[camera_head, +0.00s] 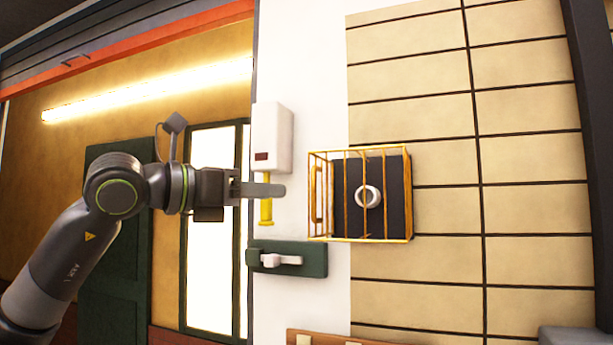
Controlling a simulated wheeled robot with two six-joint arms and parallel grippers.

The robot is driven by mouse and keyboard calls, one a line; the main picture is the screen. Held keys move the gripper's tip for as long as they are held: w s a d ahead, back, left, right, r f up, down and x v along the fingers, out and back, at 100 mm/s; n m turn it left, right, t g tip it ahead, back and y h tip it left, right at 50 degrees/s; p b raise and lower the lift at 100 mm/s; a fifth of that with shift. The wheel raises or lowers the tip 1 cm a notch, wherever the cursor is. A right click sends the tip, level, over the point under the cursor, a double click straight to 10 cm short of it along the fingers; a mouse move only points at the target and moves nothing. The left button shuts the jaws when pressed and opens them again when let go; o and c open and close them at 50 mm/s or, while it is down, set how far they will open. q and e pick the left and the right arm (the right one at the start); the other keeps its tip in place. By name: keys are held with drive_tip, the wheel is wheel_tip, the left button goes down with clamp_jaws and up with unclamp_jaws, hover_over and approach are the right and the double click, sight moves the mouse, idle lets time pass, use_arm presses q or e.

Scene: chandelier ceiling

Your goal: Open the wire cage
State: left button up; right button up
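The wire cage (345,170) is a yellow-orange barred box fixed to the wall at the centre right of the head view. Behind its bars are a dark panel (395,195) and a round white knob (368,196). An upright yellow handle-like loop (317,193) shows at its left side. The barred front appears closed over the panel. My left gripper (278,190) points right, just left of the cage, with a small gap in the picture. Its fingers overlap edge-on, so their opening is hidden, and nothing shows held. My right gripper is not in view.
A white box (272,138) with a yellow spout (266,212) is on the wall by my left gripper. A dark green plate with a white lever (282,261) sits below. Tiled wall (530,200) right of the cage is clear.

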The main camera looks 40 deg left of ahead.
use_arm(q)
drive_tip(key=p+x, duration=0.4)
drive_tip(key=x, duration=0.4)
drive_tip(key=shift+p, duration=0.35)
drive_tip(key=shift+w+d, duration=0.1)
drive_tip(key=shift+w, duration=0.05)
drive_tip(key=shift+c, duration=0.2)
clamp_jaws()
